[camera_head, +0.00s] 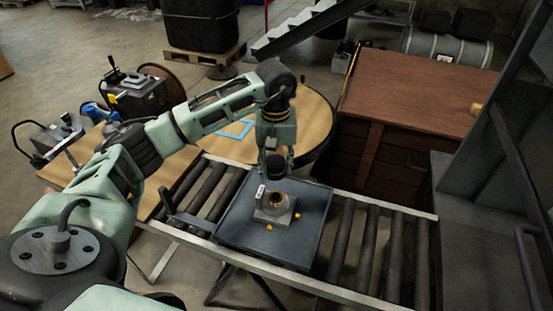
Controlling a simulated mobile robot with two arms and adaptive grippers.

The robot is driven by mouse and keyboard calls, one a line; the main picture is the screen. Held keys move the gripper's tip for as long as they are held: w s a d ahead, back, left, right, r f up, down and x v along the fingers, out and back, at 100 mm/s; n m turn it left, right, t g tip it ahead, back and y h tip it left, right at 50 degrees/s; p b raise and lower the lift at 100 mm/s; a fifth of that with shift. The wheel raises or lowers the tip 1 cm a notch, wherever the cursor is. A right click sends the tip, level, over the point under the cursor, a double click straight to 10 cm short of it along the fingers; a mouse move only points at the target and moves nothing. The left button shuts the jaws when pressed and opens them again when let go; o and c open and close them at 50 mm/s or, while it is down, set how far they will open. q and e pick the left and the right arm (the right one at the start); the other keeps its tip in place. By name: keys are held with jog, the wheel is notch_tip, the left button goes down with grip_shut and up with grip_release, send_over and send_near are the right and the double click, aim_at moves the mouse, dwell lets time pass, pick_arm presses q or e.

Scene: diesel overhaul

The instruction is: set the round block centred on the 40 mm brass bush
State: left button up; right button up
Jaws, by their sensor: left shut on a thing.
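My left gripper (276,158) points straight down over the dark tray (310,215) on the roller conveyor. It is shut on a dark round block (275,169), which shows between its fingers. Below the block, a brass bush (279,202) stands upright in a grey metal base (270,215) near the tray's middle. The block appears to be above the bush, with a small gap between them; its exact centring cannot be told from this angle. A small white tag (260,192) shows at the bush's left. My right gripper is not in view.
Small yellow pieces lie on the tray near the base. The roller conveyor (368,245) runs left and right of the tray. A round wooden table (305,115) stands behind, and a brown wooden cabinet (420,90) stands at the back right. A dark metal frame (490,190) rises at the right.

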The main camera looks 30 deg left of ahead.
pick_arm(q)
jog(key=shift+w+f+b, duration=0.2)
jog(key=shift+f+b, duration=0.15)
jog(key=shift+f, duration=0.3)
jog(key=b, duration=0.3)
send_over(277, 196)
notch_tip(277, 196, down, 5)
jog(key=shift+w+f, duration=0.1)
jog(key=shift+f+b, duration=0.2)
jog(key=shift+b, duration=0.1)
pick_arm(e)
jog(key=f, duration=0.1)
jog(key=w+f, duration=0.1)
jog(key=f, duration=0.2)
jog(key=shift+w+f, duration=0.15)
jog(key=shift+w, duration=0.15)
pick_arm(q)
jog(key=shift+r, duration=0.1)
jog(key=shift+f+b, duration=0.2)
jog(key=shift+b, duration=0.35)
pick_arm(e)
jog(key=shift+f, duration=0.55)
pick_arm(q)
jog(key=shift+f, duration=0.2)
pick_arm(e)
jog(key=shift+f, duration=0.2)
